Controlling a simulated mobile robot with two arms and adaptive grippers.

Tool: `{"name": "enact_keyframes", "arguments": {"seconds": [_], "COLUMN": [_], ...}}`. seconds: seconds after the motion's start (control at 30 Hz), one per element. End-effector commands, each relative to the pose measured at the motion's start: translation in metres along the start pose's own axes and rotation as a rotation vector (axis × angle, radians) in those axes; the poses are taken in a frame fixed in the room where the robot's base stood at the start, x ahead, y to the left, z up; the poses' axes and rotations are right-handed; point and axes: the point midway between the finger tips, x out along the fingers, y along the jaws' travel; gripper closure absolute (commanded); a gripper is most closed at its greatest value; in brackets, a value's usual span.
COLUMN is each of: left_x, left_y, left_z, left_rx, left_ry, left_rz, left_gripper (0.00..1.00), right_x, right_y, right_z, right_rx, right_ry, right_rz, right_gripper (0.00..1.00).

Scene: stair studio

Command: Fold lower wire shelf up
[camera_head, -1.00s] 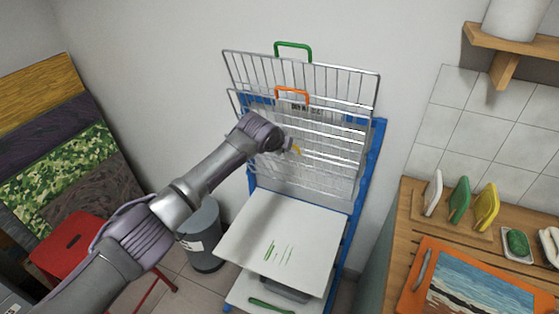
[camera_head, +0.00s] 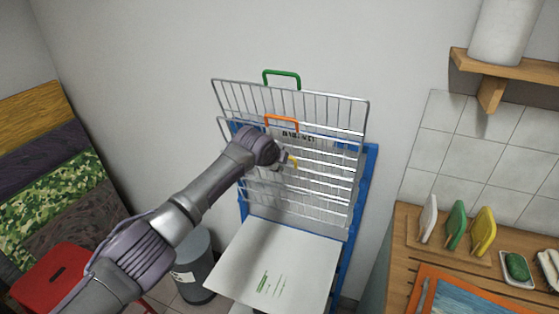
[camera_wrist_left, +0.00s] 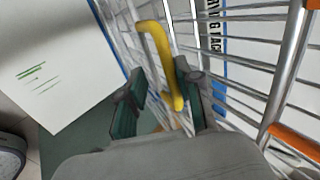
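The drying rack (camera_head: 369,165) has a blue frame and several wire shelves. The shelf with the green handle (camera_head: 282,73) and the one with the orange handle (camera_head: 281,117) stand steeply up. The yellow handle (camera_head: 293,162), on a lower wire shelf, is just at my left gripper (camera_head: 286,160); that shelf's wires overlap the others, so its exact angle is hard to tell. In the left wrist view, the yellow handle (camera_wrist_left: 160,58) passes between the fingers of my left gripper (camera_wrist_left: 162,95), close to the right finger. The fingers stand apart. My right gripper is not in view.
A white sheet (camera_head: 275,265) lies flat below the wire shelves. A grey bin (camera_head: 194,265) and red stool (camera_head: 50,278) stand left. Bare wall lies behind the rack.

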Motion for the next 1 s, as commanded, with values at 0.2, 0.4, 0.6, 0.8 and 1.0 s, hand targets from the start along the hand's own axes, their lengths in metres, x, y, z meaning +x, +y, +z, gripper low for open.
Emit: {"name": "enact_keyframes", "arguments": {"seconds": [0.2,0.4,0.6,0.8,1.0], "left_x": [0.000,-0.007,-0.035,-0.075,-0.107], "left_y": [0.000,0.000,0.000,-0.001,0.000], "left_z": [0.000,0.001,0.001,0.001,0.001], "left_rx": [0.001,0.001,0.004,0.003,0.002], "left_ry": [-0.001,0.000,-0.001,0.000,0.000], "left_rz": [0.000,0.000,-0.003,-0.004,-0.002], "left_gripper": [0.64,0.64,0.64,0.64,0.64], "right_x": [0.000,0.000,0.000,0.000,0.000], "right_y": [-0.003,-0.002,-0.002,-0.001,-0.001], "right_z": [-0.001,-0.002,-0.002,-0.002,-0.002], "right_rx": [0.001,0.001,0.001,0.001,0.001], "right_ry": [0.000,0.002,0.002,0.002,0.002], "right_rz": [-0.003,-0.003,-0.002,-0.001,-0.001], "right_gripper": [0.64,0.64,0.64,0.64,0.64]}}
